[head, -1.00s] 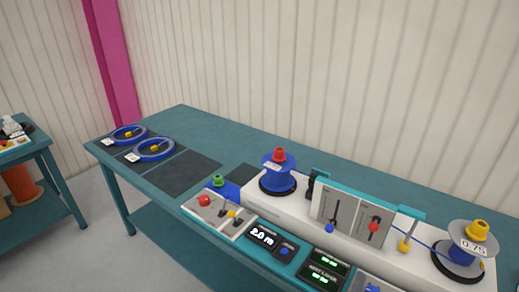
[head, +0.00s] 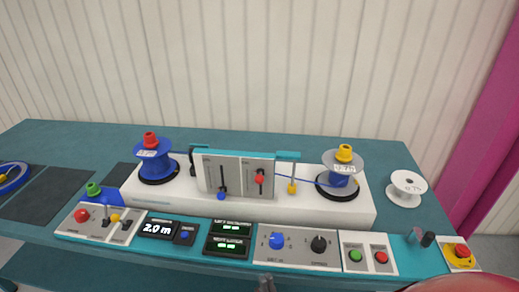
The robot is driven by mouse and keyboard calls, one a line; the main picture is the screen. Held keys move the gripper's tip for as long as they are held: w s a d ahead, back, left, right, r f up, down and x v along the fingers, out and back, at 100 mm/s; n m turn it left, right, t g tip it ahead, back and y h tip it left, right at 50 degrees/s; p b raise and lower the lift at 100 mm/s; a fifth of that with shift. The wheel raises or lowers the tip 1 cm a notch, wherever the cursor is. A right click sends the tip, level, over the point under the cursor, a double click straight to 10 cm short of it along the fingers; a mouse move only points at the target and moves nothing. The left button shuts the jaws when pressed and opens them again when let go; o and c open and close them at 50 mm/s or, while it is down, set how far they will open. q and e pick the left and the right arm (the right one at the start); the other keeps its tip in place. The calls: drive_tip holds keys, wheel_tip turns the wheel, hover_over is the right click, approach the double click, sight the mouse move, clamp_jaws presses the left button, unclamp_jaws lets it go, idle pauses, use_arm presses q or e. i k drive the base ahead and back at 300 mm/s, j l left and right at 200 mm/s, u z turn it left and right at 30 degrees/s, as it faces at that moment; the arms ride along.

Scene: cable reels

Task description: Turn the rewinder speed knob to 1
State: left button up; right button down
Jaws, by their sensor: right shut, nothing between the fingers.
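A panel (head: 298,259) on the front of the rewinder bench carries a blue knob (head: 277,241) and a black knob (head: 319,244). Their labels and dial marks are too small to read, so I cannot tell which is the speed knob or its setting. My right gripper (head: 266,285) shows only as dark fingertips at the bottom edge, shut and empty, in front of the panel below the blue knob and apart from it. My left gripper is not in view.
Right of the knobs are a green button (head: 355,256) and a red button (head: 380,257). Left are green-lit displays (head: 229,236) and a 2.0 m display (head: 158,229). Behind stand a blue reel (head: 156,163), a grey reel (head: 343,167) and the slider plate (head: 235,175).

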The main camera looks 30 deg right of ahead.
sight(319, 244)
drive_tip(key=z, duration=1.1)
drive_tip(key=k, duration=0.05)
